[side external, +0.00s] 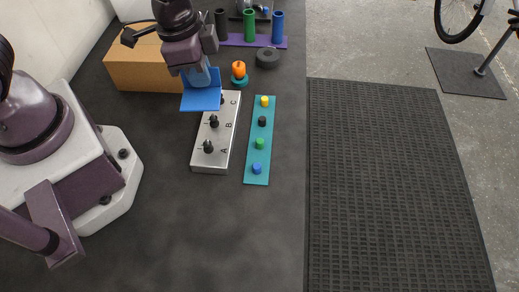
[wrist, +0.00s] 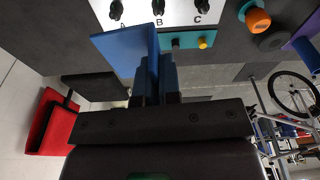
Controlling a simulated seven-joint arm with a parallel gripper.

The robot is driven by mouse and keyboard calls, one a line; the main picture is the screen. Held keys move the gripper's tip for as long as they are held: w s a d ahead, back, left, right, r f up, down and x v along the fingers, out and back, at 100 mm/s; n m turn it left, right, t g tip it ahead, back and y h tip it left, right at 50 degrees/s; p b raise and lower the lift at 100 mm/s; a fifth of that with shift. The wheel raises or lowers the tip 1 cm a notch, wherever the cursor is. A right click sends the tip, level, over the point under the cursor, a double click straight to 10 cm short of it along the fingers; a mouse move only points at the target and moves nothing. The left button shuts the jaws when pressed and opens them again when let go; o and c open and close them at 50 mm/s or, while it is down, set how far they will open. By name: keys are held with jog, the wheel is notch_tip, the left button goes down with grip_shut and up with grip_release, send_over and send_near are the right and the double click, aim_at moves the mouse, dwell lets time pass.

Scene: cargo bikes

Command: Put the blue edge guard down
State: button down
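The blue edge guard (side external: 202,98) is an angled piece with a flat plate. My gripper (side external: 197,74) is shut on its upright part and holds it over the far left of the metal switch panel, near the cardboard box. In the wrist view, the guard (wrist: 124,48) sticks out from the fingers (wrist: 156,82), with its plate to the left. The side view does not clearly show whether its lower edge touches anything. The guard hides part of the panel's far end in the side view.
The metal panel (side external: 200,161) has knobs A, B and C. Beside it lies a teal strip (side external: 256,176) with coloured pegs. An orange piece (side external: 239,69), a dark ring (side external: 267,57), a tube rack (side external: 262,42) and a cardboard box (side external: 145,66) stand behind. The near tabletop is clear.

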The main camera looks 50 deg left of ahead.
jog(key=s+d+m+g, duration=0.1)
jog(key=s+d+m, duration=0.9)
jog(key=s+d, duration=0.15)
send_over(273, 213)
jog(key=a, duration=0.1)
jog(key=shift+h, duration=0.3)
jog(key=f, duration=0.9)
jog(key=shift+s+f, duration=0.2)
jog(key=shift+f, duration=0.15)
jog(key=shift+w+d+f, duration=0.15)
jog(key=shift+f, duration=0.8)
jog(key=shift+w+d+f, duration=0.1)
jog(key=shift+f, duration=0.8)
jog(key=shift+f, duration=0.1)
jog(key=c, duration=1.3)
grip_release()
